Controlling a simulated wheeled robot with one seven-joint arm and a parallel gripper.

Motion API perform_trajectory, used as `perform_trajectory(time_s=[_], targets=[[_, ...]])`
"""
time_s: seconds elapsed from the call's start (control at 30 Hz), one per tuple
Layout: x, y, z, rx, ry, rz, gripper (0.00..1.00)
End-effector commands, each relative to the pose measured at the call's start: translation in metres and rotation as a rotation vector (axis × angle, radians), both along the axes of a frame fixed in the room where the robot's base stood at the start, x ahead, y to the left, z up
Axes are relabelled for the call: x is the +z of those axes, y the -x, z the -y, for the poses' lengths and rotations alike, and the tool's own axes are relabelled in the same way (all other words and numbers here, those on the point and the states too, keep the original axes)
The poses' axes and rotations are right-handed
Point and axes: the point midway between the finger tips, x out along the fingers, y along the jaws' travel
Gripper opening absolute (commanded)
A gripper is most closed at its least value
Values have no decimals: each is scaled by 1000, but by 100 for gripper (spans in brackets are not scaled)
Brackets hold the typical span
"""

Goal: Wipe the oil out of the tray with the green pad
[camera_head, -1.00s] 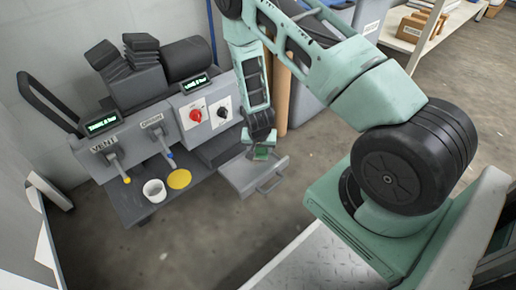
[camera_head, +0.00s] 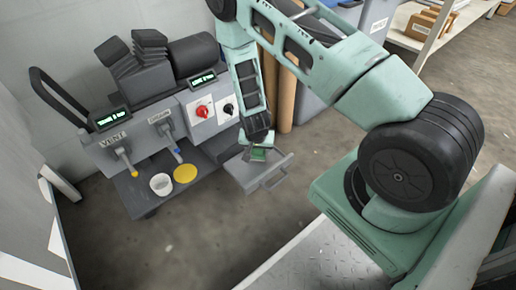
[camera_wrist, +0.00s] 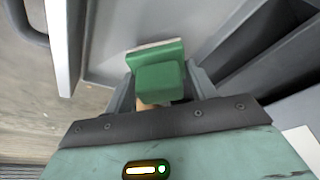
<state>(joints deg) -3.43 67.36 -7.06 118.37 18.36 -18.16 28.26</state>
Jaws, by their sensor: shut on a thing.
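The green pad (camera_wrist: 160,74) is held between the fingers of my gripper (camera_wrist: 160,95) in the wrist view. The pad has a pale lower edge, and a small tan patch shows behind it near the fingers. In the head view the green pad (camera_head: 259,154) shows as a small spot under my gripper (camera_head: 258,143), over the grey tray (camera_head: 270,180). The tray is pulled out from the press and has a handle at its front. In the wrist view the tray floor (camera_wrist: 115,45) lies around the pad. I cannot tell whether the pad touches it. I see no clear oil.
The press table holds a white cup (camera_head: 161,184) and a yellow disc (camera_head: 185,173) left of the tray. Two levers, a red knob (camera_head: 202,112) and a black knob (camera_head: 228,109) sit on the panels above. Brown rolls (camera_head: 284,90) stand behind the tray. Floor in front is clear.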

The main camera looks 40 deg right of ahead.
Motion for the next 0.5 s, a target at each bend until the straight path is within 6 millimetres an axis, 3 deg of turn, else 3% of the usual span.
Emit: perform_trajectory(time_s=[0.5], targets=[[53, 0, 0, -1, 0, 0, 38]])
